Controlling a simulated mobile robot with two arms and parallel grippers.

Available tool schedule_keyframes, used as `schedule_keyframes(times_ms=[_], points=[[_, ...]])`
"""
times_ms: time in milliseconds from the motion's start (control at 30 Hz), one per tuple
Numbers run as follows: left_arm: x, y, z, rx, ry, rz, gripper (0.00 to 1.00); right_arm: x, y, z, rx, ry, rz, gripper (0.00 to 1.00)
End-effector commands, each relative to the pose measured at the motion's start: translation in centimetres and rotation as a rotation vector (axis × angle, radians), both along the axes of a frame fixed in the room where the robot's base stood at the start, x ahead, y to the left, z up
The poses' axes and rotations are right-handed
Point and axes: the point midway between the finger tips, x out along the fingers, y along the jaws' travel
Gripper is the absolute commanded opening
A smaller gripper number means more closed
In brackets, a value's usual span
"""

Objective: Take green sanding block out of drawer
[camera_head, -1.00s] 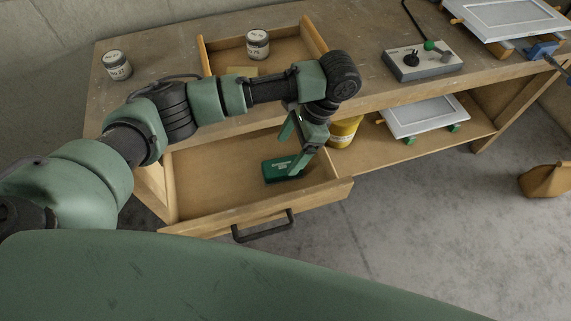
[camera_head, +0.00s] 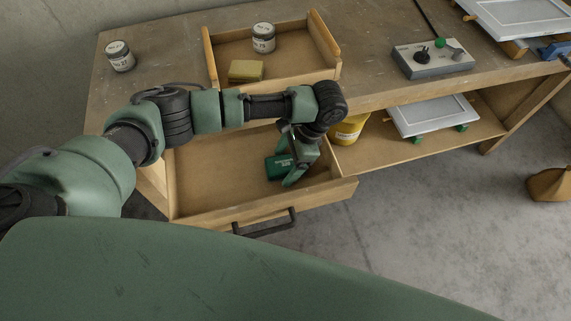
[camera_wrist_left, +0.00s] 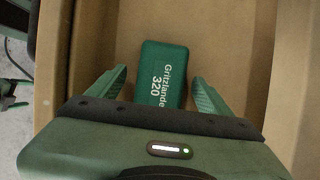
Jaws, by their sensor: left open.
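The green sanding block (camera_head: 277,166) lies flat in the open drawer (camera_head: 215,188) of the wooden bench, towards the drawer's right side. In the left wrist view the block (camera_wrist_left: 162,72) shows white lettering reading "Gritzlande 320". My left gripper (camera_head: 288,180) is inside the drawer, pointing down at the block and partly covering it. In the left wrist view its two fingers (camera_wrist_left: 157,92) are spread, one on each side of the block's near end, with gaps visible between fingers and block. The gripper is open and holds nothing. My right gripper is not in view.
A wooden tray (camera_head: 300,72) on the bench top holds a jar (camera_head: 263,38) and a yellowish block (camera_head: 246,71). Another jar (camera_head: 119,56) stands left. A yellow container (camera_head: 347,131) stands on the shelf close right of the drawer. The drawer's handle (camera_head: 265,224) faces front.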

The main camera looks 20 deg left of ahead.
Motion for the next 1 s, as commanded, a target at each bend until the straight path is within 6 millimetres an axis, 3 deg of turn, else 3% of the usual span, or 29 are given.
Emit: schedule_keyframes(times_ms=[900, 1000], points=[[0.01, -0.02, -0.45, 0.0, 0.0, 0.0, 0.8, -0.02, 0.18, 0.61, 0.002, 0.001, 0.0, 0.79], [0.01, -0.02, -0.45, 0.0, 0.0, 0.0, 0.52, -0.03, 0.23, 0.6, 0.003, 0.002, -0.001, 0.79]])
